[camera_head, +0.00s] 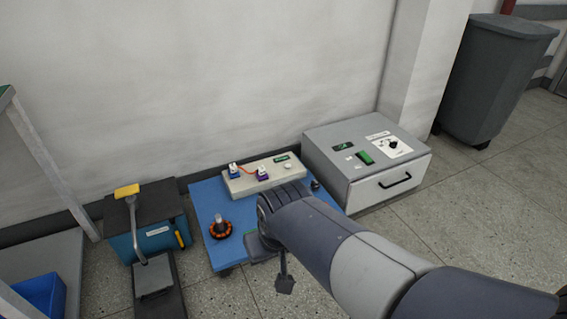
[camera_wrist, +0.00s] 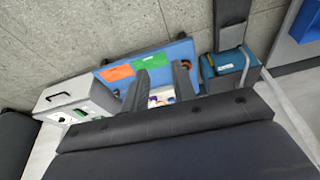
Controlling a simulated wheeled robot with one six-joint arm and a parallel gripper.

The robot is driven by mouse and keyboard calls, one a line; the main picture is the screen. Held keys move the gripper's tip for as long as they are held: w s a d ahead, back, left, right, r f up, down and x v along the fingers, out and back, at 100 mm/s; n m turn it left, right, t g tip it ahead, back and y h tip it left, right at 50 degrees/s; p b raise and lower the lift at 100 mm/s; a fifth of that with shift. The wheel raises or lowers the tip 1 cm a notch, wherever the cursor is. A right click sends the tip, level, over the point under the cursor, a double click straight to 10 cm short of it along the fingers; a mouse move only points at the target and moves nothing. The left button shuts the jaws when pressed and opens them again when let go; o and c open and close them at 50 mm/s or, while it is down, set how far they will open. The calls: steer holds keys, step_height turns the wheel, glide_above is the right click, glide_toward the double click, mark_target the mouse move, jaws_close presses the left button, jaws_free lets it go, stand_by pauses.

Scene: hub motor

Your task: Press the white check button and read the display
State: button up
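A white round button (camera_head: 288,167) sits on the right part of a cream panel box (camera_head: 240,190). A small dark display with green marks (camera_head: 281,158) is just behind it. Two blue and purple connectors and a red wire are on the same box. My gripper (camera_head: 273,266) points down in front of the blue work surface (camera_head: 207,195), apart from the button. In the wrist view my gripper (camera_wrist: 163,69) has its two fingers spread and nothing between them. Part of the box (camera_wrist: 161,93) shows beyond the fingers; the button and display cannot be made out there.
A grey drawer unit (camera_head: 325,138) with its own green display, green switch and dial stands right of the box. An orange-ringed part (camera_head: 220,228) stands on the blue surface. A blue toolbox (camera_head: 155,242) is at left, a grey bin (camera_head: 495,75) at far right.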

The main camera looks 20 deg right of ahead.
jaws_close()
stand_by(1.2)
